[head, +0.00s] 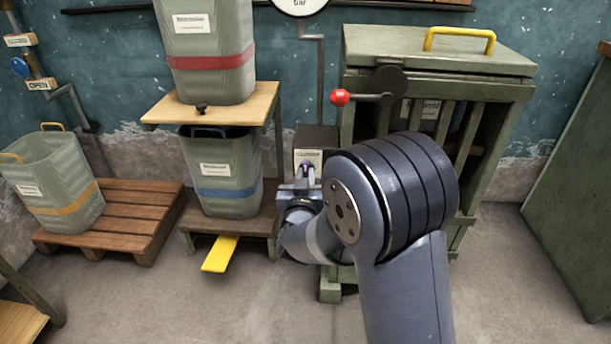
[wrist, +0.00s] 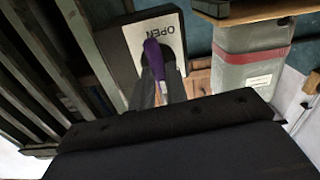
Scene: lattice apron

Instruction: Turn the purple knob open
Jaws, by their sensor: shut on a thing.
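The purple knob (wrist: 153,56) is a narrow lever in front of a white plate marked OPEN (wrist: 167,30) in the wrist view. The plate is on the front of a dark box (wrist: 117,52). In the head view the box (head: 316,138) stands between the shelf stand and the green cabinet, and only a small bit of the purple knob shows. My gripper (head: 304,184) is at the front of the box, shut on the purple knob. In the wrist view its fingers (wrist: 160,88) reach up to the knob, and its dark body hides the lower part.
The green slatted cabinet (head: 440,62) with a red-ball lever (head: 340,97) stands close to the right of the box. A wooden stand (head: 258,108) with grey bins is to the left, with a yellow pedal (head: 220,254) low in front.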

